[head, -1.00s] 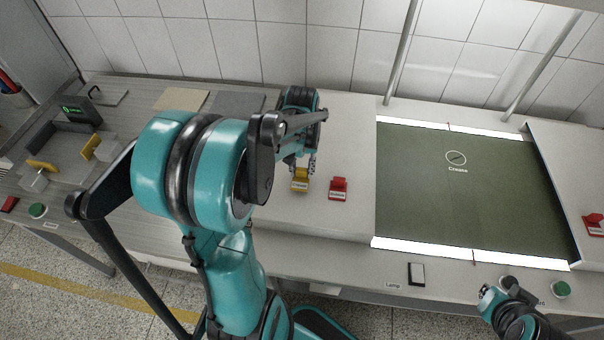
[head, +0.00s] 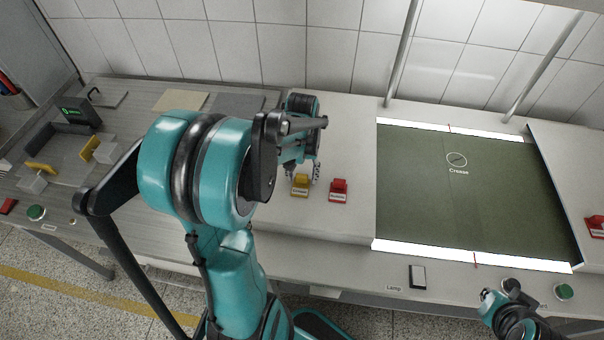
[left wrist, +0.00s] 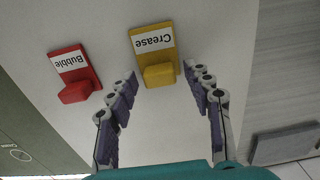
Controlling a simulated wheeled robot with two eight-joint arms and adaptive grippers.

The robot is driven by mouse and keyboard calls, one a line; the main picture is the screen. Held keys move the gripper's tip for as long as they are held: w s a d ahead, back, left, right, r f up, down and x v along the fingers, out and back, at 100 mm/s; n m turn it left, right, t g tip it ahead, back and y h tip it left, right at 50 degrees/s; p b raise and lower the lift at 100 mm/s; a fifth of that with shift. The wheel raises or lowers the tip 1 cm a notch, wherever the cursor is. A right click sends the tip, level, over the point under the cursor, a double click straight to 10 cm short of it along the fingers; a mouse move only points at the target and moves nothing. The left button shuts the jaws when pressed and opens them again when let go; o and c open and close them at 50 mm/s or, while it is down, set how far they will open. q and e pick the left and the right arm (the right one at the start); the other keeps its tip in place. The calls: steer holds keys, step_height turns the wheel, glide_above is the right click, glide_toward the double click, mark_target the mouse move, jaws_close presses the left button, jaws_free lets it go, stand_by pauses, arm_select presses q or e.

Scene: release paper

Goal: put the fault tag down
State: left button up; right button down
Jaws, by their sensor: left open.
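The yellow "Crease" tag (head: 300,185) stands on the pale table top, left of the red "Bubble" tag (head: 338,190). My left gripper (head: 301,173) is open right at the yellow tag, its fingers partly hidden by my own arm. In the left wrist view the yellow tag (left wrist: 158,75) lies beyond the gap between the spread fingers of the left gripper (left wrist: 165,90), with clear space on both sides. The red tag (left wrist: 75,88) is outside the fingers, to the left. My right gripper (head: 490,298) is at the lower right; its jaws are too small to read.
A dark green sheet (head: 470,200) with a circled "Crease" mark lies between bright strips on the right. Another red tag (head: 596,226) sits at the far right edge. A grey plate (head: 240,103) lies behind my left arm. A white-tiled wall closes the back.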

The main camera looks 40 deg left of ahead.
mark_target(302, 175)
arm_select(q)
step_height(302, 175, up, 12)
steer(key=p, duration=0.3)
steer(key=s+d+m+t, duration=0.3)
steer(key=d, duration=0.5)
steer(key=s+d+r+m+t, duration=0.1)
steer(key=s+d+m+t, duration=0.1)
steer(key=d, duration=0.7)
steer(key=shift+s+m+t, duration=0.4)
steer(key=shift+s+t, duration=0.1)
steer(key=shift+t, duration=0.6)
step_height(302, 175, down, 7)
steer(key=b, duration=0.7)
steer(key=shift+r+p, duration=0.25)
steer(key=shift+p, duration=0.05)
